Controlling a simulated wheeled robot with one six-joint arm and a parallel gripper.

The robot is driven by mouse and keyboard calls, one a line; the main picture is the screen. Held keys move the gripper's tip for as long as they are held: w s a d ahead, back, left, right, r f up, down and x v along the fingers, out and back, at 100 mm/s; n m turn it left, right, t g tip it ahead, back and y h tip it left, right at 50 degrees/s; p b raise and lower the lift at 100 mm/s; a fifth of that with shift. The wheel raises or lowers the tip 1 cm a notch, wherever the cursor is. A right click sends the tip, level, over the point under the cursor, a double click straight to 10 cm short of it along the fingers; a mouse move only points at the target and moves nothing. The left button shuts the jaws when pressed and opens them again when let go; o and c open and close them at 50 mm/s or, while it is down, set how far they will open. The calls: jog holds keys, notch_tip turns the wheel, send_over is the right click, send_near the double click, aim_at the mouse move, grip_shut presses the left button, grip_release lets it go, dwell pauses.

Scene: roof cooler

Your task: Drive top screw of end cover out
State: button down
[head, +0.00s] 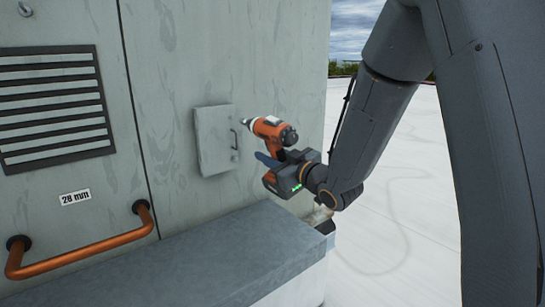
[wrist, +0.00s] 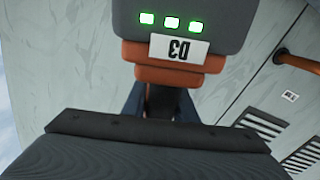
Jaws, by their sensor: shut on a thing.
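The end cover (head: 214,142) is a small grey plate on the cooler's pale wall, with a thin dark handle on its right part. An orange and dark grey drill (head: 268,127) is in my gripper (head: 277,159), which is shut around its grip. The drill's nose points left to the upper right of the cover; I cannot tell whether the bit touches it. The top screw is not discernible. In the wrist view, the drill's battery (wrist: 180,18) shows three green lights and an upside-down label, with my gripper's fingers (wrist: 161,103) on either side of the grip.
A grey ledge (head: 190,255) runs along the wall below the cover. A copper pipe (head: 85,250), a "28 mm" label (head: 75,197) and a louvred vent (head: 55,105) are at left. The white roof (head: 400,215) at right is open.

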jog(key=shift+b+x, duration=0.3)
jog(key=shift+x, duration=2.05)
jog(key=shift+a+r, duration=0.1)
jog(key=shift+b+x, duration=0.6)
jog(key=shift+x, duration=0.45)
dwell(1.4)
jog(key=shift+s+d+r+b, duration=0.15)
jog(key=shift+d+b, duration=0.05)
jog(key=shift+b, duration=0.25)
dwell(1.2)
jog(key=shift+p+v, duration=0.45)
jog(key=shift+v, duration=3.15)
